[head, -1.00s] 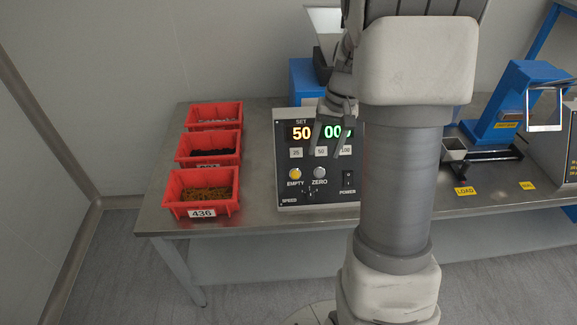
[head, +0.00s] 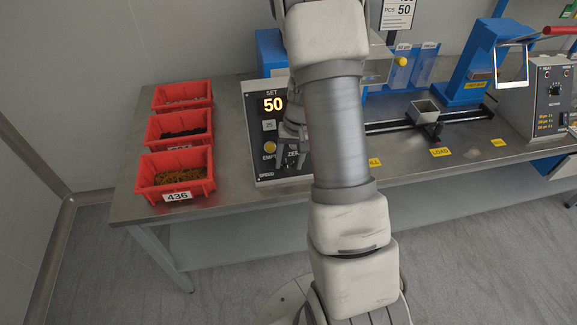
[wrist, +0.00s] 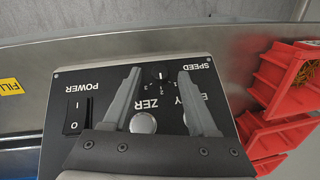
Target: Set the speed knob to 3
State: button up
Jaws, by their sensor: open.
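The dark control panel (head: 250,130) stands on the bench. It appears upside down in the wrist view, with its SPEED label (wrist: 203,63). The small black speed knob (wrist: 160,74) has a light mark and small numerals beside it. I cannot tell surely which numeral the mark points at. My gripper (wrist: 160,72) is open, with its fingertips on either side of the knob in the picture; contact cannot be told. In the head view my gripper (head: 289,157) is over the lower part of the panel, and my arm hides the panel's right side and the knob.
On the panel are a power switch (wrist: 78,114), the ZERO button (wrist: 143,123) and a yellow EMPTY button (head: 270,147). A rail fixture (head: 425,112) and blue machine (head: 493,60) stand right.

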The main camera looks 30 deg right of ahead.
jog(key=shift+a+f, duration=0.1)
jog(key=shift+f, duration=0.8)
jog(key=shift+c, duration=0.2)
grip_shut()
